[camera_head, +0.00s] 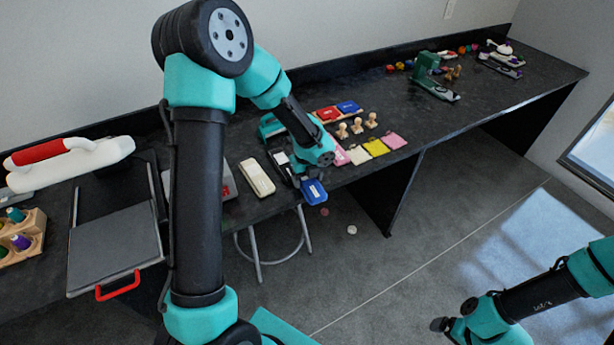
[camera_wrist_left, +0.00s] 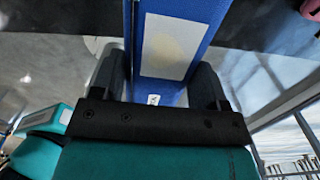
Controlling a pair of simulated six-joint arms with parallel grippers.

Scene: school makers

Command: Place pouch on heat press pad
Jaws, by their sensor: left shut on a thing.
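My left gripper (camera_head: 308,181) is shut on a blue pouch (camera_head: 315,192) at the front edge of the dark bench. In the left wrist view the blue pouch (camera_wrist_left: 168,94), with a cream label on its face, sits between the two fingers of the left gripper (camera_wrist_left: 158,82). The heat press pad (camera_head: 115,245) is a flat grey plate with a red front handle, at the left of the bench, well away from the pouch. My right gripper (camera_head: 446,325) is low at the right over the floor, far from the bench; its jaws are too small to read.
A cream box (camera_head: 257,177) lies between pad and gripper. Stamps (camera_head: 357,126) and coloured pieces (camera_head: 376,147) lie right of the gripper. A stool (camera_head: 275,250) stands below.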

